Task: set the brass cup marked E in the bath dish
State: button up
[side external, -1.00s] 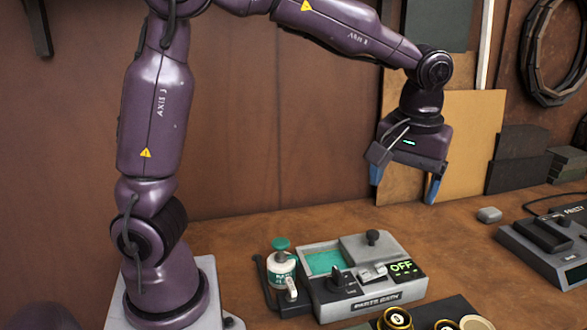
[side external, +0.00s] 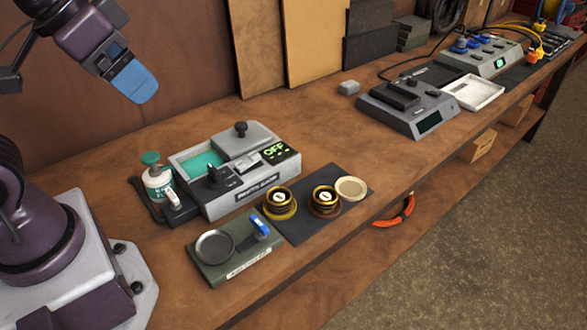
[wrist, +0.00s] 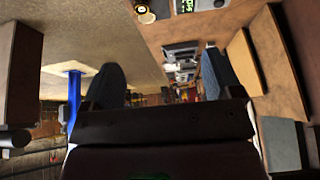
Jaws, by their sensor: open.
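My gripper (side external: 134,82) shows at the upper left of the side view, tilted, high and away from the cups; one blue finger pad is clear. In the wrist view its two fingers (wrist: 163,82) stand wide apart with nothing between them. Two brass cups, left (side external: 280,202) and right (side external: 323,200), stand upright on a dark mat (side external: 300,232); their pale top marks are too small to read. The parts bath (side external: 250,180) has an open teal well (side external: 203,163). A round grey dish (side external: 214,246) sits on a green block with an unreadable label.
A cream round piece (side external: 350,188) lies beside the right cup. A white bottle (side external: 158,182) with a green top stands left of the bath. A grey device (side external: 408,105) and white tray (side external: 474,92) are farther right. Bench between bath and device is mostly clear.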

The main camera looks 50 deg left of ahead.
jog(key=shift+f, duration=0.1)
jog(key=m+g, duration=0.6)
jog(key=m, duration=1.4)
send_over(326, 196)
notch_tip(326, 196, down, 21)
notch_tip(326, 196, down, 13)
jog(key=shift+r, duration=0.2)
jog(key=shift+c, duration=0.5)
